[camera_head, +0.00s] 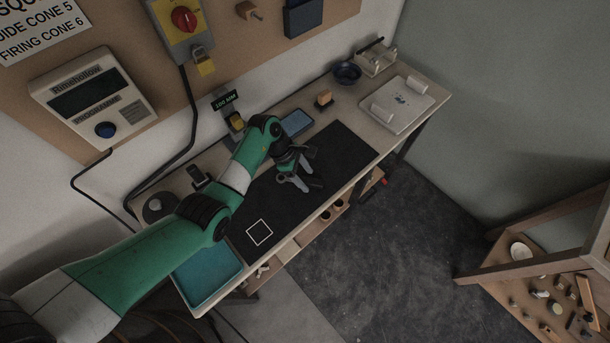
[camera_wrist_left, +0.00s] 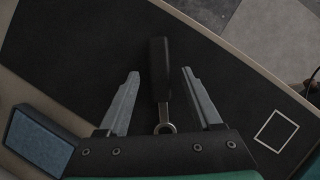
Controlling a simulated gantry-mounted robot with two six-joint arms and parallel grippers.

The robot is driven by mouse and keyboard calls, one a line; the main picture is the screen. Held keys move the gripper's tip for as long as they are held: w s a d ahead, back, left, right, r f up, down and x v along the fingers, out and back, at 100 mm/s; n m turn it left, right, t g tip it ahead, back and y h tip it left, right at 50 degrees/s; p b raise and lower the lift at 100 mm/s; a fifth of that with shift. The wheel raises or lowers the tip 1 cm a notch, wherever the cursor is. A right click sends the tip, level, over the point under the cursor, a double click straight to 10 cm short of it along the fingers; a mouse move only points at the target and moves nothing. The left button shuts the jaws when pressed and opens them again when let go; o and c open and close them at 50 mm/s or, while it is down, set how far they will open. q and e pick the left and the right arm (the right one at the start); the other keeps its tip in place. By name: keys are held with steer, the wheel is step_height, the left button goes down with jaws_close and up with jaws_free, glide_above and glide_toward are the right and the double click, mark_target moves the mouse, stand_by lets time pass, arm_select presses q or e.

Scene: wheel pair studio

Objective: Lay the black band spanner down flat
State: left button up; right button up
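The spanner (camera_wrist_left: 159,72) has a thick black handle and a metal shank ending in a ring. In the left wrist view it lies lengthwise between my left gripper's fingers, over the dark mat, with the ring towards the gripper's body. My left gripper (camera_wrist_left: 160,76) is open, with a gap on both sides of the handle. In the head view my left gripper (camera_head: 294,183) is low over the dark mat (camera_head: 345,150), and I cannot make out the spanner there. My right gripper is not in view.
A white square outline (camera_head: 259,232) is marked on the mat's near left. A blue pad (camera_head: 296,122), a small wooden block (camera_head: 323,99), a dark bowl (camera_head: 347,72) and a white board (camera_head: 397,104) stand behind and right. A teal tray (camera_head: 208,275) is at left. The mat's right part is clear.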

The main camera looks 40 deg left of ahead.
arm_select(q)
steer(key=v, duration=1.1)
steer(key=shift+r+p, duration=0.35)
steer(key=shift+p, duration=0.1)
steer(key=shift+a, duration=0.1)
